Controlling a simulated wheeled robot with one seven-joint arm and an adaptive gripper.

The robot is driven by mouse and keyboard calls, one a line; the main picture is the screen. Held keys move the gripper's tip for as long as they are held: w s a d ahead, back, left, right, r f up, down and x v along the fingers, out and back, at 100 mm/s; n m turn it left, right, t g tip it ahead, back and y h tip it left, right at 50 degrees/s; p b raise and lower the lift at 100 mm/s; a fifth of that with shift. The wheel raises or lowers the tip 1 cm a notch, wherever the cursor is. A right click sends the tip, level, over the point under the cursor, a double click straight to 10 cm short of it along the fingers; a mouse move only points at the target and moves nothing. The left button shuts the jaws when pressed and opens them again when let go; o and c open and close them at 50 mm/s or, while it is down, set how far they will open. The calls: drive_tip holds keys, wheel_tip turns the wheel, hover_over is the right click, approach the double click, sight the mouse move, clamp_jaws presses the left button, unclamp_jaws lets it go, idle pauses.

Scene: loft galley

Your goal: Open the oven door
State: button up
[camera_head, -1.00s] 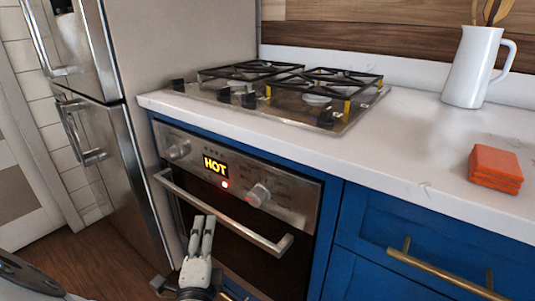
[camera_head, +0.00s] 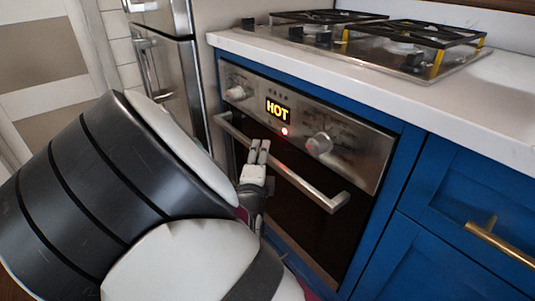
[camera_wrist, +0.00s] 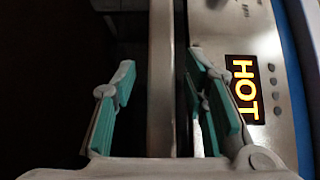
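The oven door (camera_head: 293,213) has dark glass and is shut in the head view. Its silver bar handle (camera_head: 318,194) runs across the top of the door, and in the wrist view the handle (camera_wrist: 161,85) runs up the middle. My gripper (camera_head: 259,152) is at the handle, left of its middle. In the wrist view my gripper (camera_wrist: 163,90) is open, with one teal-padded finger on each side of the bar. Gaps show between the pads and the bar. My arm covers the lower left of the oven in the head view.
The control panel (camera_head: 350,140) above the door has knobs and a lit HOT display (camera_head: 278,110). A steel fridge (camera_head: 170,75) stands to the left. Blue drawers (camera_head: 455,190) with a brass handle are on the right. The gas hob (camera_head: 385,52) sits on the white counter above.

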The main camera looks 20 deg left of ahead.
drive_tip(key=shift+w+a, duration=0.2)
drive_tip(key=shift+w, duration=0.45)
clamp_jaws()
drive_tip(key=shift+s, duration=0.1)
